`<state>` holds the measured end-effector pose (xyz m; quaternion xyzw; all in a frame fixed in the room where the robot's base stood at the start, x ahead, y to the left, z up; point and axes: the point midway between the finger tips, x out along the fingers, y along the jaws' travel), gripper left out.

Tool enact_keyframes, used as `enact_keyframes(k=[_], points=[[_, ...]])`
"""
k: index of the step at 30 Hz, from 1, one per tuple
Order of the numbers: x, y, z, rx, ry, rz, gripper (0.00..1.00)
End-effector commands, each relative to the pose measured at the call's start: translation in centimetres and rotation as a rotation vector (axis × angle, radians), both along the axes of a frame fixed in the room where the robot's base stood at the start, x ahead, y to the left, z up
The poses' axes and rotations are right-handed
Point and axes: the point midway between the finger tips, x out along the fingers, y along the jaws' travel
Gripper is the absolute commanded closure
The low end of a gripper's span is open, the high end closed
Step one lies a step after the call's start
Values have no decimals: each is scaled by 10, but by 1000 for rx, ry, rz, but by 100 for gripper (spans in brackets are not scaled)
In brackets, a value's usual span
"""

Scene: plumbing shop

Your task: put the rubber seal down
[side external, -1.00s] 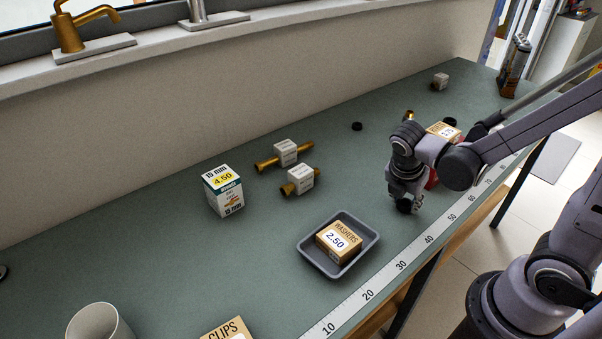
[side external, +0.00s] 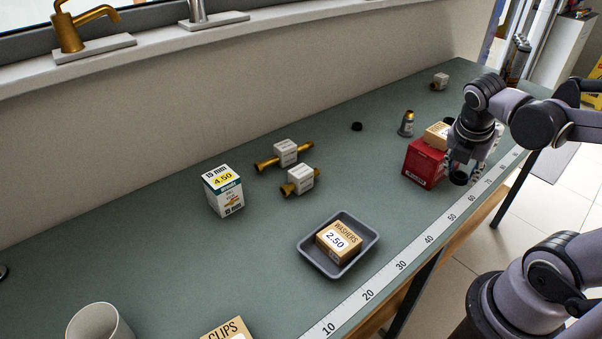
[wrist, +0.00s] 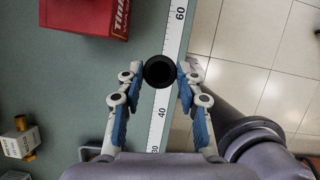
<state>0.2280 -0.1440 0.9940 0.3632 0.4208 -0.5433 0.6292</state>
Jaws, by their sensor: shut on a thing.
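The rubber seal (wrist: 158,72), a small black ring, is held between the fingertips of my gripper (wrist: 160,75) in the wrist view. In that view it overlaps the measuring strip near the bench's front edge. In the side view the black seal (side external: 458,178) shows at the lower end of my gripper (side external: 460,172), to the right of the red box (side external: 424,163). It appears to be above the bench; the exact height cannot be told. A second small black round piece (side external: 356,126) lies on the bench farther back.
A grey tray (side external: 312,262) holds a washers box (side external: 339,240). Tagged brass fittings (side external: 299,180), a white carton (side external: 223,190) and a cup (side external: 98,325) stand left. A cardboard box (side external: 437,134) and a grey-brass fitting (side external: 406,124) are by the red box.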

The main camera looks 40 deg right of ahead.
Motion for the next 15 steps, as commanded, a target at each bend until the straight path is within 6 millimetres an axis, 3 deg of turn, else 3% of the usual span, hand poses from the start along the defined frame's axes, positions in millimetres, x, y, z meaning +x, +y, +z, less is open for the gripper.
enact_keyframes(k=[5,8,11,15], points=[[-8,-9,8,0,-1,1,77],[-1,-9,14,0,0,24,77],[19,-5,25,1,0,78,77],[66,9,47,3,0,200,77]])
